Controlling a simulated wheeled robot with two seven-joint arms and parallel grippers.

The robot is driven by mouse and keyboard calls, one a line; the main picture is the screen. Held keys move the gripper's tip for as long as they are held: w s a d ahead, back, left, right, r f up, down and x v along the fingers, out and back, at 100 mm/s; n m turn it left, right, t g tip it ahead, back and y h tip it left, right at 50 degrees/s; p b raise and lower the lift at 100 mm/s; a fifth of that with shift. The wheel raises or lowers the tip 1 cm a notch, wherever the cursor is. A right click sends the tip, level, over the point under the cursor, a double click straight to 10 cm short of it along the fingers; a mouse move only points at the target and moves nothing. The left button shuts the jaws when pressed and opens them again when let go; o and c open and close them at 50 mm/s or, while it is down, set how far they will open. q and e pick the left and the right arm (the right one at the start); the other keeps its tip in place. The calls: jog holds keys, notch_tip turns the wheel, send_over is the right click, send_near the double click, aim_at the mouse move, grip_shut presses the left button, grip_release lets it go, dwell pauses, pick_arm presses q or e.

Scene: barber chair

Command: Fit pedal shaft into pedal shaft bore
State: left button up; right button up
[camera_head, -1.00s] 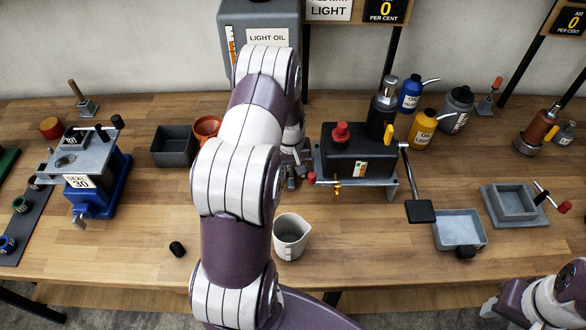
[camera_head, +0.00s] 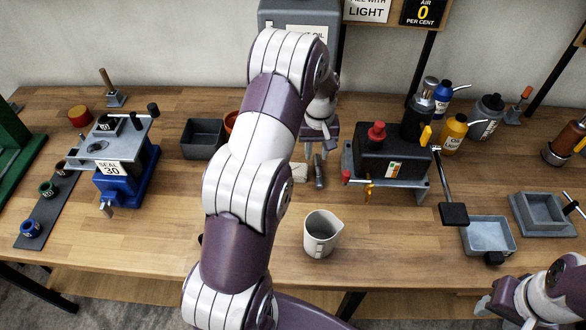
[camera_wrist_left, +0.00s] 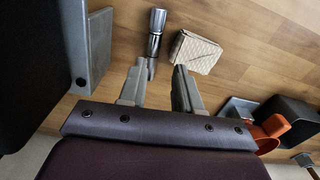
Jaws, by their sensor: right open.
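A short dark-and-silver metal cylinder (camera_head: 319,172), possibly the pedal shaft, lies on the bench left of the black pump unit (camera_head: 390,160). It also shows in the left wrist view (camera_wrist_left: 156,32). The pump unit has a rod on its right ending in a black pedal pad (camera_head: 454,214). I cannot make out the bore. My left gripper (camera_head: 318,148) is above the bench just behind the cylinder. In the left wrist view its fingers (camera_wrist_left: 160,78) are apart and empty, with the cylinder's near end beyond the left fingertip. My right gripper (camera_head: 490,305) is open at the lower right, away from the parts.
A folded beige cloth (camera_wrist_left: 195,52) lies beside the cylinder. A grey cup (camera_head: 321,235) stands in front. A dark bin (camera_head: 203,138) and an orange bowl (camera_wrist_left: 270,130) are to the left. A blue press (camera_head: 125,175) and trays (camera_head: 487,236) stand farther out.

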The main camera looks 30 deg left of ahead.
aim_at(318, 169)
pick_arm(q)
jog(key=f, duration=0.1)
jog(key=d+f+p, duration=0.1)
jog(key=w+f+p, duration=0.1)
jog(key=f, duration=0.1)
jog(key=shift+d+f, duration=0.1)
jog(key=shift+d, duration=0.05)
jog(key=shift+a+f, duration=0.2)
jog(key=shift+f, duration=1.05)
jog(key=shift+s+a+f, duration=0.15)
jog(key=shift+s+a, duration=0.1)
jog(key=shift+w+d, duration=0.15)
jog(key=shift+d, duration=0.1)
grip_shut()
pick_arm(e)
jog(key=shift+w+d+r, duration=0.2)
jog(key=shift+d+r, duration=0.05)
jog(key=shift+r, duration=0.2)
jog(key=shift+w+d+r, duration=0.15)
jog(key=shift+d+r, duration=0.05)
jog(key=shift+r, duration=0.25)
pick_arm(q)
jog(key=shift+a, duration=0.1)
pick_arm(e)
jog(key=shift+s+a, duration=0.1)
